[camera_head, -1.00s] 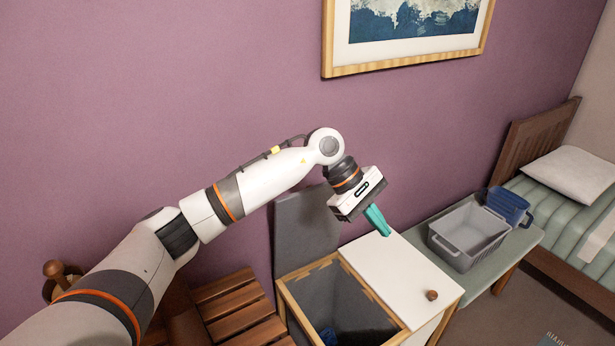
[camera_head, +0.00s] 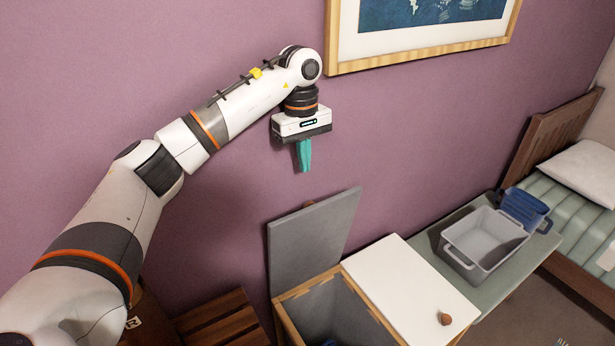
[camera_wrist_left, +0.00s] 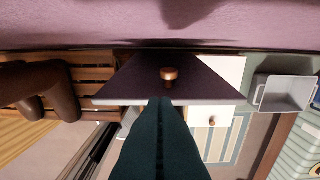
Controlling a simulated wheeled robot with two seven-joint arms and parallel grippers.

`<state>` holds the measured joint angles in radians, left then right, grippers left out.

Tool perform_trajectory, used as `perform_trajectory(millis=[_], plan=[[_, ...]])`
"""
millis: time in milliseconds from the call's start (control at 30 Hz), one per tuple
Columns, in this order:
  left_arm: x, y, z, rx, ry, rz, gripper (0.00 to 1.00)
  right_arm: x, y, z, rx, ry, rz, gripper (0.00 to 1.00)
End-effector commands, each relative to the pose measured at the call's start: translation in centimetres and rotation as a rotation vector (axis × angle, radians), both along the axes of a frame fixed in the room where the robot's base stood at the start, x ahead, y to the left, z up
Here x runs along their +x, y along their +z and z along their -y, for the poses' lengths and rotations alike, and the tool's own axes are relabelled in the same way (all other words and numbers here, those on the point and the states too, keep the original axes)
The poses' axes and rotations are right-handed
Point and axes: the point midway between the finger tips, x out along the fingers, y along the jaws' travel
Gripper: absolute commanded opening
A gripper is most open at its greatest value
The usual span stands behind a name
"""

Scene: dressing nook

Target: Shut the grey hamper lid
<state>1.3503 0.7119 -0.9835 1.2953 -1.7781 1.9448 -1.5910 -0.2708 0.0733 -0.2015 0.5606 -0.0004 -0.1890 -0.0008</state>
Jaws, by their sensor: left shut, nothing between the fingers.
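The grey hamper lid (camera_head: 310,240) stands open, tilted up near the purple wall, behind the open hamper (camera_head: 335,305) with its wooden rim. In the left wrist view the lid (camera_wrist_left: 125,83) shows its outer face with a round brown knob (camera_wrist_left: 168,75); a bit of this knob (camera_head: 310,204) peeks over the lid's top edge in the head view. My left gripper (camera_head: 304,169), with teal fingers, is shut and empty, pointing down above the lid, apart from it. The fingers (camera_wrist_left: 161,102) also show in the left wrist view. My right gripper is not in view.
A closed white lid (camera_head: 410,285) with a brown knob (camera_head: 445,319) adjoins the hamper on the right. Beyond it a grey tub (camera_head: 470,262) and a blue container (camera_head: 525,207) stand on a bench. A slatted wooden seat (camera_head: 225,320) is at left. A framed picture (camera_head: 410,58) hangs above.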

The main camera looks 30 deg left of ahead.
Motion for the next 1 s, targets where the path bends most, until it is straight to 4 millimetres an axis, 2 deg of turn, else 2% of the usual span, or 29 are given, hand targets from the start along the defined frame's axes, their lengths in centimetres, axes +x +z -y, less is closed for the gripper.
perform_trajectory(millis=[233, 700, 1000], plan=[[-0.1, -1.1, 0.1, 0.0, -0.001, -0.002, 0.0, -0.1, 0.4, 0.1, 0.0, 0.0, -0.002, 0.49], [-0.5, -8.7, 0.8, -0.002, -0.001, -0.002, 0.0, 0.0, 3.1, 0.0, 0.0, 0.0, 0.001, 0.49], [-0.5, -10.0, 0.9, -0.002, -0.001, 0.001, 0.0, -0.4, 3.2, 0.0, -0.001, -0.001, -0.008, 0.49]])
